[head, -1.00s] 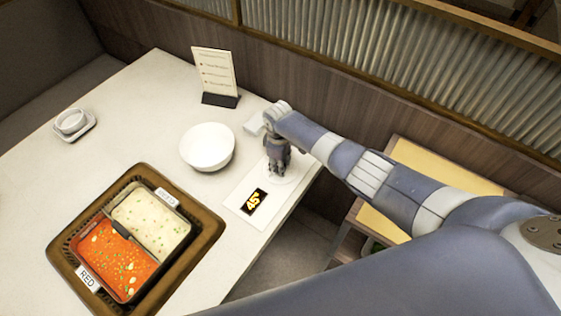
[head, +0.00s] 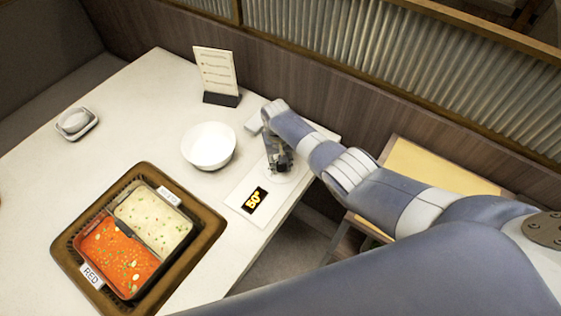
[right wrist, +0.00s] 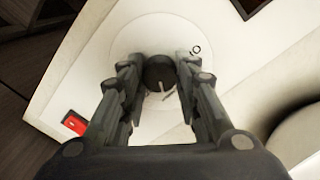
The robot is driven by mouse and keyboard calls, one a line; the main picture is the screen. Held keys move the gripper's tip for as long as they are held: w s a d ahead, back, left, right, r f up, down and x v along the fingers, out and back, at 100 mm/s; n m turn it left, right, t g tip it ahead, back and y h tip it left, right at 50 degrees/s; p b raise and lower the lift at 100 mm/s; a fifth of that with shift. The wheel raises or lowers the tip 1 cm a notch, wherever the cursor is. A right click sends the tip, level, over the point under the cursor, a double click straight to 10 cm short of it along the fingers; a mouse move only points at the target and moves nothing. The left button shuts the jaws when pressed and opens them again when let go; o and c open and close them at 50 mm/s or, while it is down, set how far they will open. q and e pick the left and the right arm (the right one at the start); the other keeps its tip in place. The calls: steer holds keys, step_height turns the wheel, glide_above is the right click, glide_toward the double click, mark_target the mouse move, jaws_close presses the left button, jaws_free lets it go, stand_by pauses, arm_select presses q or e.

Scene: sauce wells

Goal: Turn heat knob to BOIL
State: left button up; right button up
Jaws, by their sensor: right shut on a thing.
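The heat knob (right wrist: 160,73) is a dark round knob on a pale round dial, seen in the right wrist view between the fingers of my right gripper (right wrist: 160,80). The gripper (head: 280,163) is shut on it, pointing down at the table's right edge in the head view. A small dark display (head: 255,200) on the white control panel (head: 236,198) reads about 50° in yellow. A small ring mark shows on the dial's upper right in the wrist view. The BOIL marking cannot be made out. My left gripper is not in view.
A split pot with red broth (head: 117,256) and white broth (head: 152,221) sits in a brown frame (head: 68,250) on the left. A white bowl (head: 208,146), a menu stand (head: 216,76) and a small dish (head: 76,122) stand on the table (head: 130,125). A red switch (right wrist: 74,123) shows beside the dial.

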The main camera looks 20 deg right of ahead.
steer(key=m, duration=0.4)
steer(key=shift+m, duration=0.3)
steer(key=m, duration=0.4)
steer(key=shift+m, duration=0.3)
steer(key=o, duration=1.1)
steer(key=r, duration=1.2)
steer(key=shift+w+a, duration=0.2)
steer(key=shift+w, duration=0.1)
